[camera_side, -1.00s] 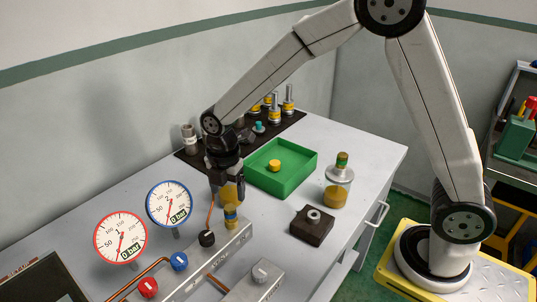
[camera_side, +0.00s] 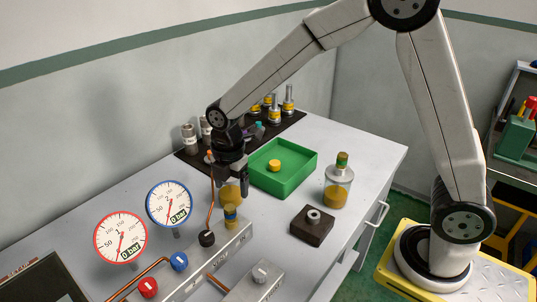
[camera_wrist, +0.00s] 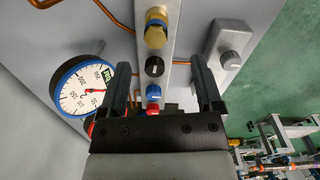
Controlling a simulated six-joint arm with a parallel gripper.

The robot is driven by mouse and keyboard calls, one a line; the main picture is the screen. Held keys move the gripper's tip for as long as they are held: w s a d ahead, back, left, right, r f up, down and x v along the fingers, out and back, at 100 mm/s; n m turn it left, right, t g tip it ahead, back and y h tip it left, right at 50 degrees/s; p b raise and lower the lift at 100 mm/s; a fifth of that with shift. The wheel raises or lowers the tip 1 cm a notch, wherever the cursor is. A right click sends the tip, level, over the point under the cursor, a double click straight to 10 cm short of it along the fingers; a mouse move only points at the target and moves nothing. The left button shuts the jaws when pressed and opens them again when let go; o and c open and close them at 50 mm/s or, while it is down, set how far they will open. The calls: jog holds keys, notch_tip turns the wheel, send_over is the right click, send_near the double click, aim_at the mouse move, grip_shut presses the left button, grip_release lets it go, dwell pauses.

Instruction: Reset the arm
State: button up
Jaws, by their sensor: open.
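My gripper (camera_side: 229,170) is open and points down in the side view. It is above an amber-yellow cylinder (camera_side: 231,196) that stands upright on a yellow and blue fitting (camera_side: 231,216) at the end of the grey valve block (camera_side: 222,252). The side view does not clearly show whether the fingers clear the cylinder's top. In the wrist view my two black fingers (camera_wrist: 160,62) are spread apart with nothing gripped between them. The yellow fitting (camera_wrist: 156,30) shows beyond the fingertips there.
Two gauges, red-rimmed (camera_side: 120,238) and blue-rimmed (camera_side: 170,204), stand left of the block. A green tray (camera_side: 291,184) holds a yellow piece (camera_side: 275,166). Right of it are a bottle-like part (camera_side: 338,190) and a dark block (camera_side: 312,228). A dark rack (camera_side: 190,154) holds several fittings behind.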

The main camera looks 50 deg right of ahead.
jog(key=s+d+m+t, duration=0.1)
jog(key=s+d+m, duration=0.3)
jog(key=m, duration=0.6)
jog(key=s+d+f+m+t, duration=0.1)
jog(key=s+d+m, duration=0.3)
jog(key=s+m, duration=0.5)
jog(key=shift+s+d+m, duration=0.15)
jog(key=shift+d+m, duration=0.25)
jog(key=shift+m, duration=0.2)
jog(key=shift+o, duration=0.2)
